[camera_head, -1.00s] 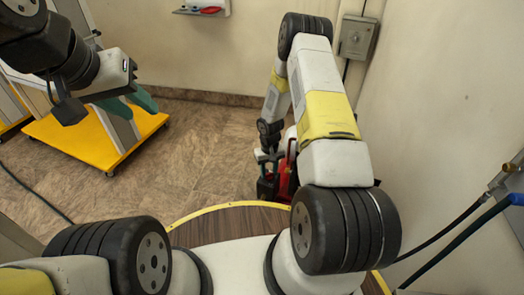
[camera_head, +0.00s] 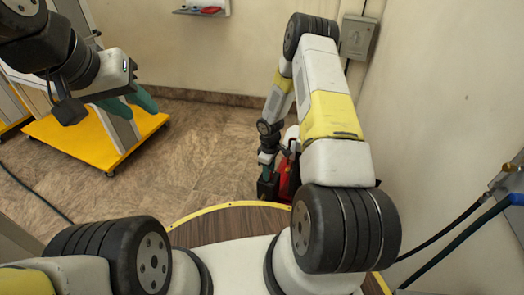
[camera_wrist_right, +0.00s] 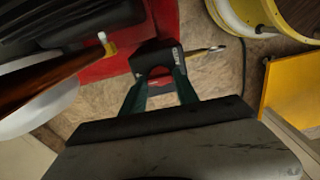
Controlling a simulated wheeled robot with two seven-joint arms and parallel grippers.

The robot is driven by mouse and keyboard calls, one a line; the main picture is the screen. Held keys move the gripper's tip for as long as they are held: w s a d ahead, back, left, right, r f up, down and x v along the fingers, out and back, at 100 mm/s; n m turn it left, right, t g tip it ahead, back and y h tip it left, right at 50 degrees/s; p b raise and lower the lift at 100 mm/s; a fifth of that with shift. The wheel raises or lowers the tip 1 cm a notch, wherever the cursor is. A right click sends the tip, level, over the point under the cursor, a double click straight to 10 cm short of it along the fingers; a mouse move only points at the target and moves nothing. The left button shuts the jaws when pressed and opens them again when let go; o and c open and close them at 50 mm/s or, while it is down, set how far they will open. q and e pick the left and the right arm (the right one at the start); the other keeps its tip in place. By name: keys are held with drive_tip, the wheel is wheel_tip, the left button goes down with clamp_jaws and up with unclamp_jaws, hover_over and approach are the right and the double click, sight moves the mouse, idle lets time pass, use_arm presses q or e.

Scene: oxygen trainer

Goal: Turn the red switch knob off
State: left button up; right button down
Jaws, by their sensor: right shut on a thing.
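My right gripper (camera_wrist_right: 160,92) has dark teal fingers on either side of a small reddish piece (camera_wrist_right: 161,86), which looks like the red switch knob. It is shut on this piece, in front of a black block (camera_wrist_right: 150,57) with a rounded notch and a pale label. The knob's shape and angle are mostly hidden. In the head view, my right gripper is low beside a red machine (camera_head: 284,180), largely covered by my arm. My left gripper (camera_head: 130,106) is empty, with its teal fingers apart, high at the left.
A yellow wheeled platform (camera_head: 85,135) stands on the tiled floor at the left. A round wooden top with a yellow rim (camera_head: 225,222) is near me. A grey wall box (camera_head: 357,38) and hoses (camera_head: 455,238) are at the right. Open floor lies in the middle.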

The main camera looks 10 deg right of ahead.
drive_tip(key=shift+n, duration=0.3)
idle(0.4)
drive_tip(key=c, duration=0.9)
unclamp_jaws()
drive_tip(key=shift+r, duration=3.9)
